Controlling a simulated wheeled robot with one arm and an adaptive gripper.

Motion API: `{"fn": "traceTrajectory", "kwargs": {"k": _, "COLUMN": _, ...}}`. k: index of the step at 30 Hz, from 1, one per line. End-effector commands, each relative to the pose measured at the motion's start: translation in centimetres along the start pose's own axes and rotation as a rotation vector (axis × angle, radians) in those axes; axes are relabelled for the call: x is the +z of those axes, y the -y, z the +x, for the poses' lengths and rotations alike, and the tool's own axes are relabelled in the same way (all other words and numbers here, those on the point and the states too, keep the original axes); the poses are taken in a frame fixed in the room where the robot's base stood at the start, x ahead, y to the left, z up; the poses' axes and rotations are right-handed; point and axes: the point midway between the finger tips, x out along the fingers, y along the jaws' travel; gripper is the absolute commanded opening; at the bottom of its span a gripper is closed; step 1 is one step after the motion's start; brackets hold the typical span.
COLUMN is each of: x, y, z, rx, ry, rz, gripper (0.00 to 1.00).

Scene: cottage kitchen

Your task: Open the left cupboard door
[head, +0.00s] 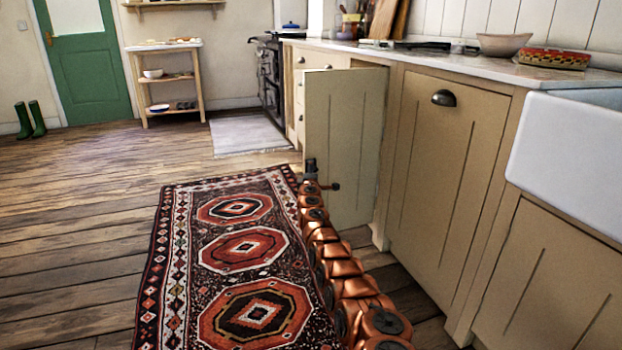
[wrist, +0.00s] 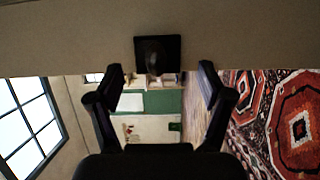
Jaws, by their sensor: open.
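The left cupboard door (head: 345,140) is a tan grooved panel and stands swung well out from the counter front in the head view. My gripper (head: 320,181) is low at its outer edge, partly overlapping its lower left corner. In the wrist view the tan panel (wrist: 60,40) fills the top, with a dark square handle (wrist: 158,52) on it. My gripper (wrist: 161,78) is open, with a dark finger on each side of the handle and nothing visibly clamped. I cannot tell whether the fingers touch the panel. The cupboard's inside is hidden in the head view.
A closed right cupboard door (head: 430,170) with a cup handle is beside the opening, then a white sink (head: 570,150). A patterned rug (head: 180,240) lies on the floor left of my arm. The wooden floor (head: 80,200) at left is clear.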

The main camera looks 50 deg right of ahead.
Motion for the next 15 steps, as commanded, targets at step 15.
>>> {"fn": "traceTrajectory", "kwargs": {"k": 15, "x": 0.2, "y": 0.0, "z": -2.9, "rx": 0.0, "ry": 0.001, "rz": 0.001, "gripper": 0.79}}
